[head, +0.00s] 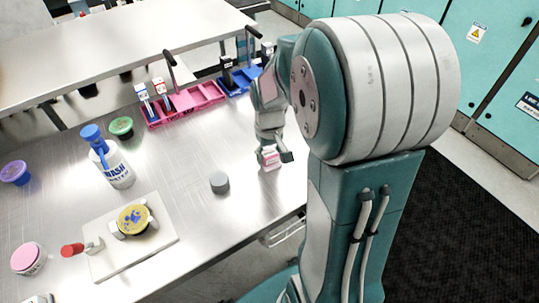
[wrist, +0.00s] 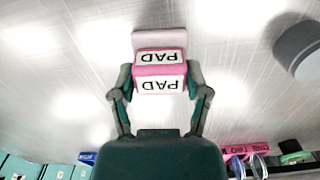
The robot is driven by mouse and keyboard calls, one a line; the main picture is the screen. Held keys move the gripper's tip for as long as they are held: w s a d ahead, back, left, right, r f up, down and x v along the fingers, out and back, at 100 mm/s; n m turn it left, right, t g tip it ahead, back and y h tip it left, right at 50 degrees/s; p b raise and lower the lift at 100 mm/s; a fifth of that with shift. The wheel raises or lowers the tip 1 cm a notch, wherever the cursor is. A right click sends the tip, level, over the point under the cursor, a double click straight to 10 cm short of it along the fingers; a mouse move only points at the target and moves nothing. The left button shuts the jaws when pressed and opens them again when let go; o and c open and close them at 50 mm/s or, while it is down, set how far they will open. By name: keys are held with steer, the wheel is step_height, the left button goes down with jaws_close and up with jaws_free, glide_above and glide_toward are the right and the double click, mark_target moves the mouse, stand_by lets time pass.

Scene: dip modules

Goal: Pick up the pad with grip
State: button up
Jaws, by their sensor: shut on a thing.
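The pad (wrist: 160,77) is a small pink block with white labels reading "PAD", upside down in the wrist view. In the head view the pad (head: 270,158) is at the right part of the steel table, near its front edge. My gripper (wrist: 158,88) has one finger on each side of the pad and is shut on it. In the head view my gripper (head: 272,153) reaches down from above the pad. I cannot tell whether the pad touches the table.
A grey cylinder (head: 219,182) stands left of the pad. Pink trays (head: 208,93) and a blue tray (head: 236,82) lie at the back. A wash bottle (head: 117,168), a green-lidded jar (head: 121,127) and a white board (head: 161,245) are further left. Bare table surrounds the pad.

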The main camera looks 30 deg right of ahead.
step_height(320, 180, up, 3)
steer(key=shift+f, duration=0.2)
steer(key=s+a+r, duration=0.7)
steer(key=s+r, duration=0.3)
steer(key=s, duration=0.2)
steer(key=shift+s, duration=0.2)
steer(key=shift+r, duration=0.1)
steer(key=shift+o, duration=1.4)
steer(key=shift+c, duration=0.7)
steer(key=shift+s, duration=0.1)
